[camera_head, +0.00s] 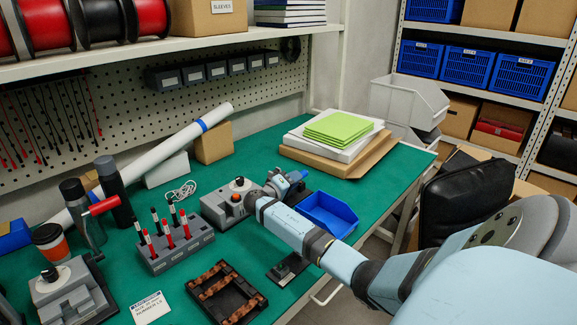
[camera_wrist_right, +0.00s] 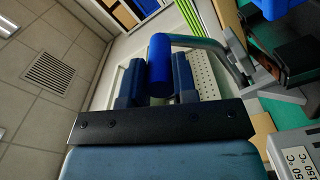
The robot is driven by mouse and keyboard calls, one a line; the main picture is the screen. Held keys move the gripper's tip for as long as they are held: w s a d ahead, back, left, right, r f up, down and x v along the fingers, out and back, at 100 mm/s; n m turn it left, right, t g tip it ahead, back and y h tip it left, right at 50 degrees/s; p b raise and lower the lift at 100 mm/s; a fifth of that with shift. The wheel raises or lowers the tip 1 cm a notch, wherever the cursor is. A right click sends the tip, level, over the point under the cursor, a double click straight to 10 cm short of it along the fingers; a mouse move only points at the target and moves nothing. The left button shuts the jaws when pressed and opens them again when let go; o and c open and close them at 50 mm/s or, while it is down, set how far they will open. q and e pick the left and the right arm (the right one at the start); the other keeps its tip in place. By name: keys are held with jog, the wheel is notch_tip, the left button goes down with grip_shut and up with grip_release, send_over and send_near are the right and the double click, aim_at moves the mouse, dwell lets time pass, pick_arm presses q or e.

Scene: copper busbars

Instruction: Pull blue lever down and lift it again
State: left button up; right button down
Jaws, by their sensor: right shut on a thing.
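The blue lever's handle (camera_wrist_right: 160,62) is a blue cylinder on a bent grey arm (camera_wrist_right: 217,48) in the right wrist view. It lies between the two dark fingers of my right gripper (camera_wrist_right: 158,78), which is shut on it. In the head view my right gripper (camera_head: 281,184) is beside the grey device with a black knob (camera_head: 226,206), and a bit of the blue handle (camera_head: 297,176) shows past it. My wrist and arm hide part of the lever there. My left gripper is not in view.
A blue open bin (camera_head: 345,219) stands just right of my right forearm. A grey holder with red and black tools (camera_head: 176,251) is left of the device. A dark frame with copper bars (camera_head: 226,296) lies in front. Green sheets (camera_head: 344,125) are stacked behind.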

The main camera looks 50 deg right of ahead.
jog(key=shift+s+f+m, duration=0.2)
jog(key=shift+f+m, duration=0.1)
jog(key=shift+f, duration=0.4)
jog(key=shift+s+f+b, duration=0.35)
jog(key=shift+f+b, duration=0.45)
jog(key=shift+b, duration=0.05)
jog(key=c, duration=0.9)
grip_release()
jog(key=shift+d+f, duration=0.1)
jog(key=a, duration=1.4)
jog(key=shift+w, duration=0.45)
